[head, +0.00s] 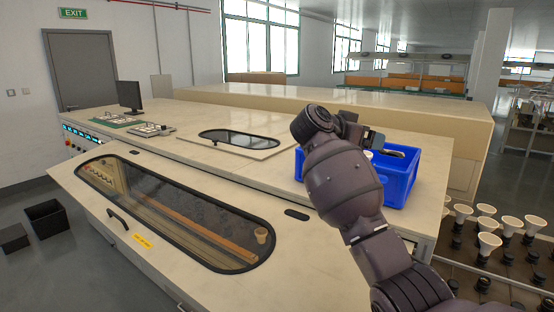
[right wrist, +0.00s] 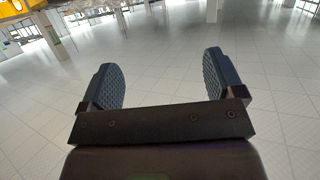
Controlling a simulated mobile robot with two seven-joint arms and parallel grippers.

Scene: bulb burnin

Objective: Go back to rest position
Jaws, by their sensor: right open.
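My right arm reaches in from the bottom right of the head view, with its wrist raised in front of the blue crate. My right gripper (right wrist: 164,80) is open and empty in the right wrist view, its two dark ribbed fingers wide apart with only pale tiled floor behind them. In the head view the gripper is mostly hidden behind the wrist, and part of it shows over the crate. My left gripper is not in view.
The blue crate (head: 398,188) stands on the pale machine top and holds partly hidden items. A sloped window (head: 180,210) with a handle is in front. Several white bulbs (head: 488,245) stand in a rack at right. Black bins (head: 45,218) sit on the left floor.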

